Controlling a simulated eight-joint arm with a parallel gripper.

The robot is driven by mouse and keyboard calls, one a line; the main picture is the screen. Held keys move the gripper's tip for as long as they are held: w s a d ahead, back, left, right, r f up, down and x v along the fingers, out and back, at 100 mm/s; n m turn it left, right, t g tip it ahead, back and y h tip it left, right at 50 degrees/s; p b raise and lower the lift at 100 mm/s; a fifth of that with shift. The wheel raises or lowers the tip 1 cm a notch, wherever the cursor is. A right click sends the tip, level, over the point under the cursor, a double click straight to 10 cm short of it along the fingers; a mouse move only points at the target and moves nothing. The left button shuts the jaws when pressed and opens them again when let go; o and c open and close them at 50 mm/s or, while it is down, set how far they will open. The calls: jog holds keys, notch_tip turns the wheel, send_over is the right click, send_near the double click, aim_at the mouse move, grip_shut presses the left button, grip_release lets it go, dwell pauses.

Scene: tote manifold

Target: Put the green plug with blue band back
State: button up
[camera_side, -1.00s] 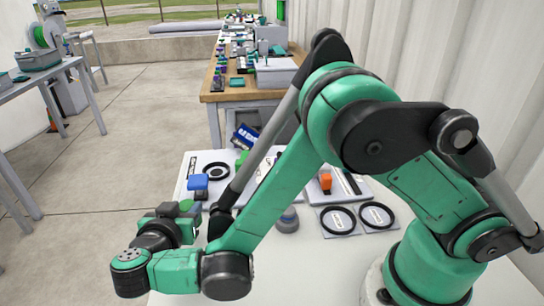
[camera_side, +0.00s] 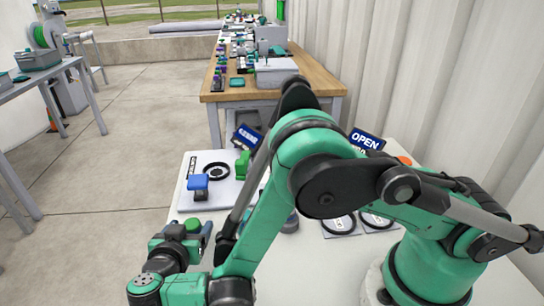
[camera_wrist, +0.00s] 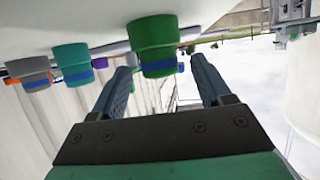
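The green plug with a blue band (camera_wrist: 153,38) shows large in the wrist view, which is upside down, with the white table surface above it. My gripper (camera_wrist: 160,70) is open, with its two blue-grey fingers spread on either side of the plug's near end and gaps showing beside it. In the side view my gripper (camera_side: 184,232) is low at the near left, with a round green top, likely this plug (camera_side: 192,225), between its fingers. Whether the fingers touch the plug is hard to tell there.
In the wrist view a teal plug (camera_wrist: 71,64) and a grey plug (camera_wrist: 28,72) stand to the left. In the side view a white panel (camera_side: 222,192) carries a blue-topped piece (camera_side: 198,185), a black ring (camera_side: 216,171) and a green block (camera_side: 243,164). An OPEN sign (camera_side: 367,139) stands behind my arm.

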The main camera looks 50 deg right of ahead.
jog(key=shift+r, duration=0.15)
jog(key=v, duration=1.1)
jog(key=shift+s+a+r, duration=0.1)
jog(key=shift+a+r, duration=0.1)
jog(key=shift+r, duration=0.05)
jog(key=shift+d+r, duration=0.15)
jog(key=shift+r, duration=0.05)
jog(key=w+d+r+n+g+y, duration=0.1)
jog(key=d+r+n+g+y, duration=0.15)
jog(key=d, duration=0.35)
jog(key=w+d+r+n+g+y, duration=0.1)
jog(key=w+d+r+n+y, duration=0.1)
jog(key=d+r+n+y, duration=0.3)
jog(key=s+d+n+t+y, duration=0.2)
jog(key=s+d, duration=0.4)
jog(key=d, duration=0.3)
jog(key=shift+d+f+n+y, duration=0.2)
jog(key=shift+f+n+y, duration=0.25)
jog(key=shift+y, duration=0.2)
